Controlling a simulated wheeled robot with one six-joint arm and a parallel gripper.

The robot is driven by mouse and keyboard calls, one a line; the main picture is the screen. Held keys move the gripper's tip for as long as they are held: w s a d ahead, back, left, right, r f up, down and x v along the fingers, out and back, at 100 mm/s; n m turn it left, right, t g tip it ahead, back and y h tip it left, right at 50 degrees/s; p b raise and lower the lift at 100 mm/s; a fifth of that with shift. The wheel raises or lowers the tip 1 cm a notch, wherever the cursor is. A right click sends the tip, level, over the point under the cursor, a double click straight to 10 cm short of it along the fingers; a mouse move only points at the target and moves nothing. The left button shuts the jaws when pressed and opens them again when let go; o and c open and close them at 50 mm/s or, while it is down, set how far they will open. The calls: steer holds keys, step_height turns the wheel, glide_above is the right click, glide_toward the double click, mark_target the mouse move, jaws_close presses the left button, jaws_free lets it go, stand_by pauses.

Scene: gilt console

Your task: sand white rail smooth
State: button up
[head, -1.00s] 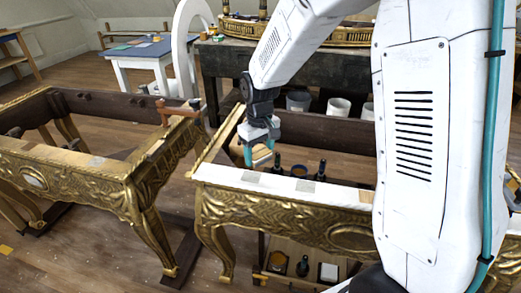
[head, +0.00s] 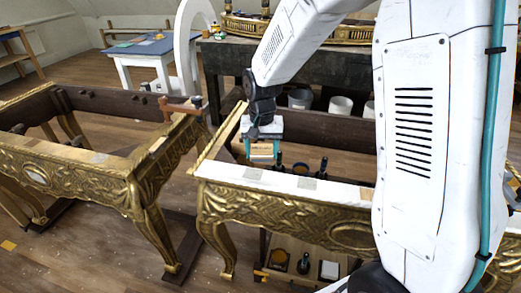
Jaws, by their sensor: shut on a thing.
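The white rail (head: 280,184) is the pale top edge along the front of the right gilt console (head: 285,212). Two small greyish patches (head: 253,173) show on it. My gripper (head: 263,148) hangs over the console's open frame, just behind the left part of the rail. Its teal fingers are shut on a small tan block (head: 261,154), which looks like a sanding block. The block appears apart from the rail, though its underside and exact height cannot be told. The rail's right end is hidden behind my arm.
Dark bottles (head: 278,162) stand inside the console frame, close behind the rail. A second gilt console (head: 75,178) stands to the left, with an orange-brown clamp (head: 180,108) on its corner. A dark workbench (head: 225,67) is behind. A low shelf (head: 290,255) holds small containers.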

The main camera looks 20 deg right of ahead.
steer(key=shift+f+m, duration=0.15)
steer(key=shift+m, duration=0.45)
